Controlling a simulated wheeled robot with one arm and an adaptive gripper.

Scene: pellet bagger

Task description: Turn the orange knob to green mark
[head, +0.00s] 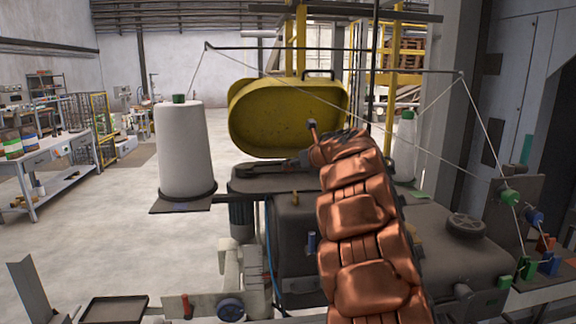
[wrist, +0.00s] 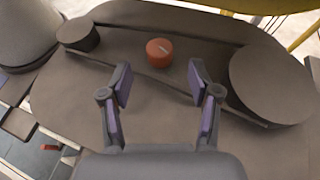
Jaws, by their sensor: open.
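The orange knob (wrist: 159,52) is a small round red-orange cap with a pale line on its top. My gripper (wrist: 160,82) is open and empty in the wrist view. Its two fingers stand wide apart, and the knob shows between and just beyond their tips, with no visible contact. I cannot make out a green mark around the knob. In the head view my copper arm reaches over the machine, and the knob cannot be made out there.
In the wrist view, a large dark disc (wrist: 272,84) is right of the knob and a small dark cylinder (wrist: 78,35) left. In the head view, a white thread cone (head: 184,150) stands left, a yellow tub (head: 285,115) behind, and thin threads cross above the machine.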

